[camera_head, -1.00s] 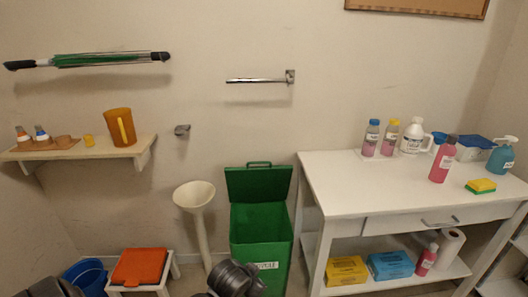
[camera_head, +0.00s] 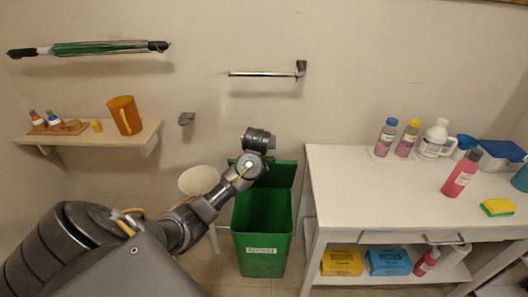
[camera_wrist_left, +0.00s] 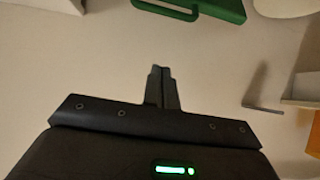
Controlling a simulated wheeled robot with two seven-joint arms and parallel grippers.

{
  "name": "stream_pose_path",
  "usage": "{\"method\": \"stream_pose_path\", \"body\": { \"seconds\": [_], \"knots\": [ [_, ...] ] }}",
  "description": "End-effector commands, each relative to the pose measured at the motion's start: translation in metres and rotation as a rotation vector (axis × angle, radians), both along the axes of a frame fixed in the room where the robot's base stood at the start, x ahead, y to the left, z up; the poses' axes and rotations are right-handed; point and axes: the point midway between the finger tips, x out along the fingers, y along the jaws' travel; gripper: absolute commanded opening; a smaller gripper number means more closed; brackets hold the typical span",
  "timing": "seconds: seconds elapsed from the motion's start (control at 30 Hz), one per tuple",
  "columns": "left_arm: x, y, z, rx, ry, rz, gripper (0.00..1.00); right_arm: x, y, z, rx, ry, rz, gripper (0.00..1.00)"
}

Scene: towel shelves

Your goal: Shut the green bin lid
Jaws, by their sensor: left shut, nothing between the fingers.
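The green bin (camera_head: 262,250) stands on the floor with its top open. Its green lid (camera_head: 284,172) is raised upright at the back, against the wall side, partly hidden by my left arm. In the left wrist view the lid (camera_wrist_left: 225,8) shows at the top edge with its handle (camera_wrist_left: 165,10). My left gripper (camera_wrist_left: 163,75) is shut and empty, apart from the lid. In the head view my left wrist is above and in front of the lid, and the fingertips cannot be made out. My right gripper is not in view.
A white table (camera_head: 400,185) with bottles stands right of the bin. A pale funnel-topped stand (camera_head: 198,180) is close on the left, partly behind my arm. A metal towel bar (camera_head: 265,73) is on the wall above.

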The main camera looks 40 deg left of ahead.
Motion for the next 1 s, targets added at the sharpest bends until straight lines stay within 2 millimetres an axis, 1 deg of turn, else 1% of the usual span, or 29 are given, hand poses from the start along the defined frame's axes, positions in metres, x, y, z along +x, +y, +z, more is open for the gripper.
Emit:
{"method": "stream_pose_path", "body": {
  "seconds": [0.07,0.17,0.27,0.5,0.67,0.7,0.8,1.0],
  "knots": [
    [0.001,0.003,-0.002,0.0,0.001,0.002,0.0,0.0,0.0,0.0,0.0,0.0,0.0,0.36],
    [0.006,0.006,-0.007,0.0,0.001,0.002,0.0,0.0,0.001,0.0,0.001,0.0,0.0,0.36],
    [0.017,0.011,-0.018,-0.005,0.003,0.0,0.0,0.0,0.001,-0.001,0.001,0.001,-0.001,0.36],
    [0.05,0.034,-0.047,-0.003,0.003,-0.004,0.0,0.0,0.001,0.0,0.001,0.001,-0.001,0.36],
    [0.066,0.047,-0.063,-0.001,0.003,-0.004,0.0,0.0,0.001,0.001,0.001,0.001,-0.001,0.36],
    [0.058,0.041,-0.064,0.001,0.005,-0.007,0.0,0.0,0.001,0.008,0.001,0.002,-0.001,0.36],
    [0.048,0.034,-0.072,0.002,0.004,-0.007,0.0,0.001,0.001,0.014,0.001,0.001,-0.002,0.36],
    [0.039,0.027,-0.08,0.002,0.001,-0.007,0.0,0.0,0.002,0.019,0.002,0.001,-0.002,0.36]
  ]
}}
